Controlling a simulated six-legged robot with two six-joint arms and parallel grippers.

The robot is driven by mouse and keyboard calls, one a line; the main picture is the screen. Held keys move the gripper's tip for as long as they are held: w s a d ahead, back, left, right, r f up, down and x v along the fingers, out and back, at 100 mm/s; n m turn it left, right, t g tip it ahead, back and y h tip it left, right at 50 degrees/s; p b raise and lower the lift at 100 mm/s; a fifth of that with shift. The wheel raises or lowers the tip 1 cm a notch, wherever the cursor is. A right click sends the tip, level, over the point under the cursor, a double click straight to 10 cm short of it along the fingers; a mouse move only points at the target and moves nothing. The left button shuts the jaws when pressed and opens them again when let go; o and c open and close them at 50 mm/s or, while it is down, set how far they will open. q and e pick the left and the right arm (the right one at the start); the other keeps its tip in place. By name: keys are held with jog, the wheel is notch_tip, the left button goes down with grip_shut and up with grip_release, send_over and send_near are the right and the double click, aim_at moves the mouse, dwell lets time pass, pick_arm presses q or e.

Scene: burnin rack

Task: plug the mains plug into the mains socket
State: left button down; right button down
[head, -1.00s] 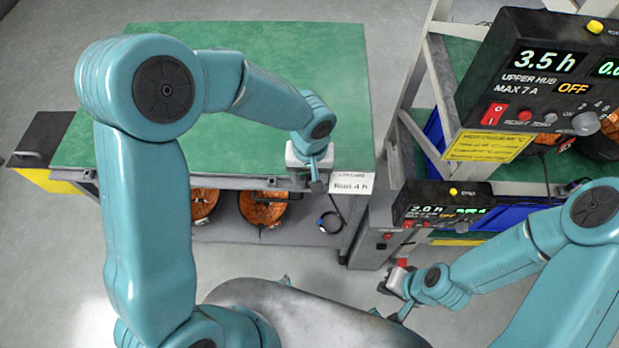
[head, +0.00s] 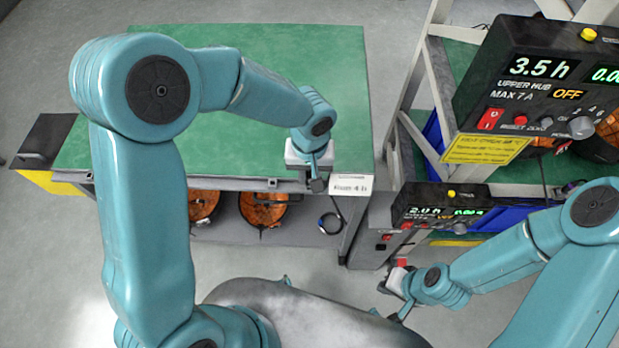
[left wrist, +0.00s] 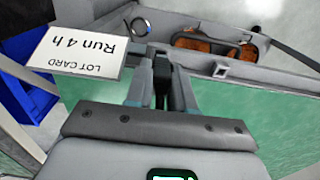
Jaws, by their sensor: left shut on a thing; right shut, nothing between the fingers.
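My left gripper (head: 316,178) is at the front edge of the green-topped bench, beside the lot card. In the left wrist view its fingers (left wrist: 162,88) are shut on a small dark block (left wrist: 161,66), which looks like the mains plug. Its front end is partly hidden, and I cannot tell whether it touches anything ahead. My right gripper (head: 393,299) is shut and empty, low in front of the rack. I cannot make out the mains socket in either view.
The white lot card (head: 352,185) reads "Run 4 h". The rack at right carries the upper hub (head: 535,75), reading 3.5 h and OFF, and a lower unit (head: 440,203).

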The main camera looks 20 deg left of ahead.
pick_arm(q)
jog(key=shift+r+p, duration=1.1)
jog(key=shift+r, duration=1)
